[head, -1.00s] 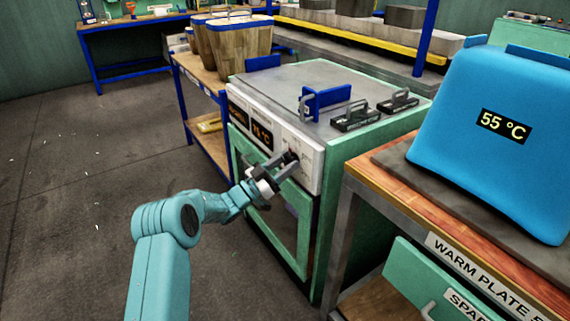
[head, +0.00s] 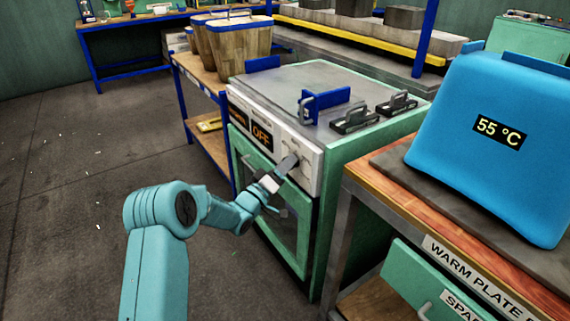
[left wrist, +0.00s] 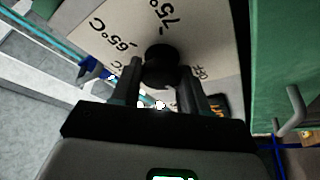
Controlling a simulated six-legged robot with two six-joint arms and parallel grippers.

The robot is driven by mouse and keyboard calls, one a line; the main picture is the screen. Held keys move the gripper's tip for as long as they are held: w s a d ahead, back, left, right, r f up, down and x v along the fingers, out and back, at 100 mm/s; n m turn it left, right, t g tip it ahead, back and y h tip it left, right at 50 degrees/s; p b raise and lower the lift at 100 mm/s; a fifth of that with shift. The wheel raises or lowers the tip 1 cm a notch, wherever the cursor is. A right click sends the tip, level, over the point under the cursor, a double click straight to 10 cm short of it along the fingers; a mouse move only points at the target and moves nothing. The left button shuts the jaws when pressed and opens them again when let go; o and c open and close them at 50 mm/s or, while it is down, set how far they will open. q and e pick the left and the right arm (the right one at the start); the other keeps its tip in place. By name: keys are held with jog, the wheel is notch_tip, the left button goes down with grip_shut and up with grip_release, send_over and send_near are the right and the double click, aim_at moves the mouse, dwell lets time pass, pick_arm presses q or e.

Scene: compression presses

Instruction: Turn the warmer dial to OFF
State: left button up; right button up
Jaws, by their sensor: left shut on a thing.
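The warmer (head: 355,175) is a green cabinet with a grey top, a white front panel and a glass door. Its front display (head: 262,136) reads OFF. The black dial (left wrist: 160,66) shows in the left wrist view on a white panel marked 65°C, 75°C and OFF. My left gripper (head: 290,161) is at the panel, right of the display; it also shows in the left wrist view (left wrist: 160,82), with its two fingers on either side of the dial, shut on it. In the head view the gripper hides the dial. The dial's pointer is not clear. My right gripper is not in view.
A blue cover (head: 490,150) showing 55 °C sits on the wood-topped bench (head: 440,225) at the right. Wooden buckets (head: 236,48) stand on a shelf unit behind the warmer.

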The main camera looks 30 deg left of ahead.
pick_arm(q)
jog(key=shift+n+g+y+p, duration=0.3)
jog(key=shift+n+g+y, duration=0.1)
jog(key=shift+n, duration=0.9)
jog(key=o, duration=1)
jog(key=s+f+p, duration=0.2)
jog(key=s+f, duration=0.1)
jog(key=s, duration=1.3)
jog(key=shift+a, duration=0.35)
